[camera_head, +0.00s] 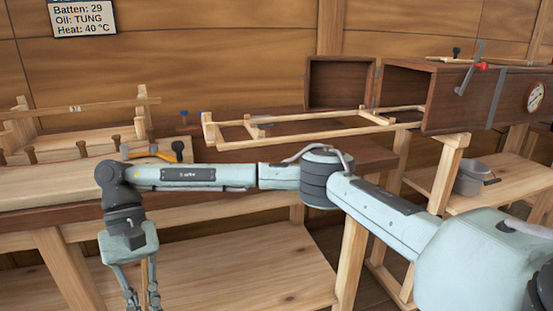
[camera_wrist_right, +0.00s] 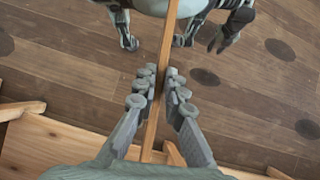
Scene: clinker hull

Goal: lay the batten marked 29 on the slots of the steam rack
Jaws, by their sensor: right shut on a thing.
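My right gripper (camera_head: 140,290) hangs at the lower left, in front of the bench, with its fingers pointing down. In the right wrist view my right gripper (camera_wrist_right: 161,88) is shut on a thin wooden batten (camera_wrist_right: 168,42), which runs lengthwise through its fingers. The steam rack (camera_head: 222,144) is a pale slotted wooden frame, reaching left from the open steam box (camera_head: 400,90). Grey jointed parts at the top of the right wrist view may include my left gripper; its state is unclear.
A wall sign (camera_head: 83,17) reads Batten 29, oil TUNG, heat 40 °C. A wooden stand at left bears a labelled batten (camera_head: 110,104). The bench (camera_head: 245,200) lies behind my right arm. A grey pot (camera_head: 472,178) stands on the right-hand shelf.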

